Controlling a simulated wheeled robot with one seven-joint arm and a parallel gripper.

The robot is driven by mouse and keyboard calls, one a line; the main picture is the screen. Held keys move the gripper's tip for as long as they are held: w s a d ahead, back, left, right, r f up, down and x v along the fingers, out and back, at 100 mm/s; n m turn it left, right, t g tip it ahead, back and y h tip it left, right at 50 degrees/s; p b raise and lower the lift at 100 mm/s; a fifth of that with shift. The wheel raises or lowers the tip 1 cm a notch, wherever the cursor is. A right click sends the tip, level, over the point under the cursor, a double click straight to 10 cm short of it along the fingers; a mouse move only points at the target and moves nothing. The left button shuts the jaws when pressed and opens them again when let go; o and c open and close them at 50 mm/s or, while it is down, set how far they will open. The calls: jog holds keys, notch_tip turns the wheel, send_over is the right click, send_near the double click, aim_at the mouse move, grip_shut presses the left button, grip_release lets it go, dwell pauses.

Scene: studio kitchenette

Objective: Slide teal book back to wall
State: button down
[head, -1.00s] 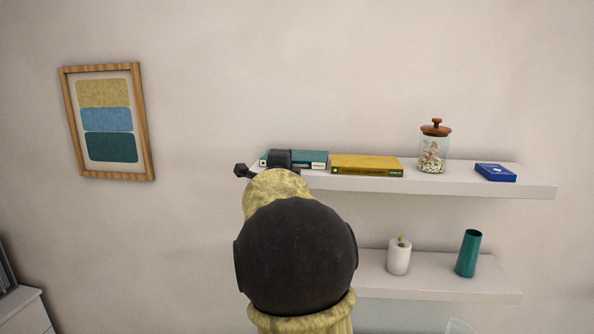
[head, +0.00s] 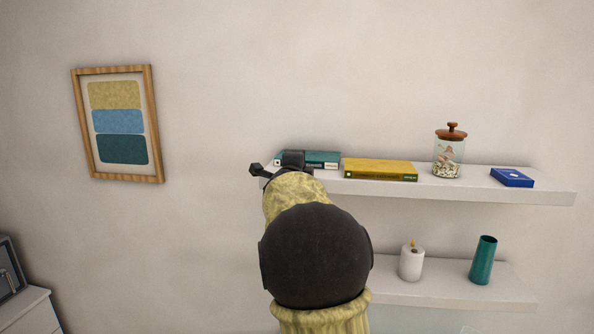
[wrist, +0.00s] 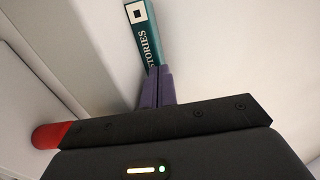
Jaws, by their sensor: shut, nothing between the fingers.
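The teal book (head: 322,158) lies flat at the left end of the upper shelf, its spine facing the front. In the wrist view the teal book (wrist: 141,35) shows a spine lettered "STORIES". My gripper's fingers (wrist: 155,72) are shut together with nothing between them. Their tips meet the spine in the picture and appear to touch it. The back edge of the book and its distance from the wall (head: 230,90) are hard to judge.
On the upper shelf (head: 470,188), a yellow book (head: 380,169) lies close to the right of the teal book. A white candle (head: 411,262) and teal vase (head: 483,260) stand on the lower shelf.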

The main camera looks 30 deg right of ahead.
jog(key=b+v, duration=0.4)
jog(key=v, duration=0.9)
jog(key=s+a+f+n+g+y, duration=0.1)
jog(key=a+f+n+y, duration=0.4)
jog(key=a+f+n, duration=0.45)
jog(key=s+a+f+n+g+y, duration=0.2)
jog(key=a+f+n+y, duration=0.4)
jog(key=f, duration=0.7)
jog(key=s+a+f+n+g, duration=0.2)
jog(key=s+f+n+g, duration=0.2)
jog(key=s+f, duration=0.3)
jog(key=s+a+f+n+g, duration=0.2)
jog(key=s+f+n+g, duration=0.2)
jog(key=s+f+n, duration=0.2)
jog(key=s+f, duration=0.2)
jog(key=s, duration=0.2)
jog(key=shift+s+f+n+y, duration=0.25)
jog(key=shift+s+n+y, duration=0.05)
jog(key=shift+s+n, duration=0.05)
jog(key=shift+w+d, duration=0.15)
